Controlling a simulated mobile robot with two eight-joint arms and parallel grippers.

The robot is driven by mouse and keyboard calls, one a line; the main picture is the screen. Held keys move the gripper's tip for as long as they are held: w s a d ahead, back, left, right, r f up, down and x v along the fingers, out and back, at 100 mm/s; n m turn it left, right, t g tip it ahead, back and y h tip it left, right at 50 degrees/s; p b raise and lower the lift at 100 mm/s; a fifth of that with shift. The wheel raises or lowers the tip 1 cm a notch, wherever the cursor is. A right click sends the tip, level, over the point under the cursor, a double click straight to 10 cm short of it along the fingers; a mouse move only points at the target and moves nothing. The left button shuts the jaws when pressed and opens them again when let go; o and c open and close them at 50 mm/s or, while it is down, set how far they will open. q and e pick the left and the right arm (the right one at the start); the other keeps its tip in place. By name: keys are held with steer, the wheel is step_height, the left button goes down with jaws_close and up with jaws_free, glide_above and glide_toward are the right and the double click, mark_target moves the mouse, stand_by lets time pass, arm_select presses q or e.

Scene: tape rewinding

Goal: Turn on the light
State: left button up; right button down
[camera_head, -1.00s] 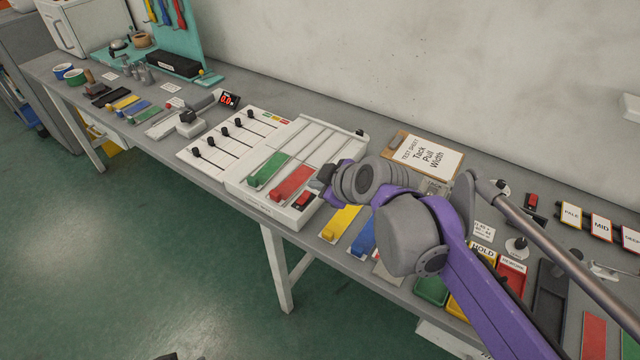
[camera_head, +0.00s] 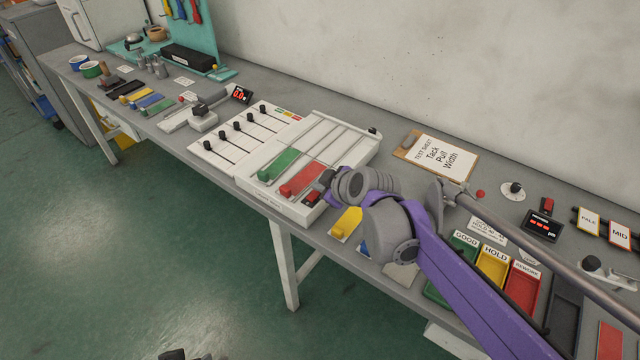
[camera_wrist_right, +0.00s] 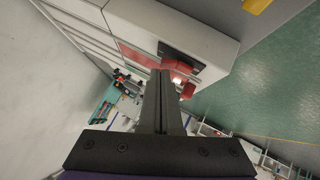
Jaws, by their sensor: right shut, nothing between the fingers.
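A red rocker switch (camera_head: 312,197) sits in a dark plate at the front right corner of a white slider box (camera_head: 345,160) on the bench. It also shows in the right wrist view (camera_wrist_right: 186,88), just beyond the fingertips, with a small bright spot on it. My right gripper (camera_head: 322,184) is at that corner, close to the switch. In the wrist view its fingers (camera_wrist_right: 162,74) are shut together and empty. I cannot tell whether they touch the switch.
Green (camera_head: 278,164) and red (camera_head: 302,179) sliders lie in the box's tracks. A yellow block (camera_head: 346,223) is right of the box, near the bench's front edge. A clipboard (camera_head: 440,157) lies behind my arm. GOOD, HOLD and REWORK trays (camera_head: 492,264) stand at the right.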

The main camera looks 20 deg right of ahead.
steer(key=shift+w+d+f+g, duration=0.2)
steer(key=shift+d+f+g, duration=0.05)
steer(key=shift+d+g, duration=0.05)
steer(key=shift+a+f, duration=0.1)
steer(key=shift+f, duration=0.05)
steer(key=shift+s+a, duration=0.1)
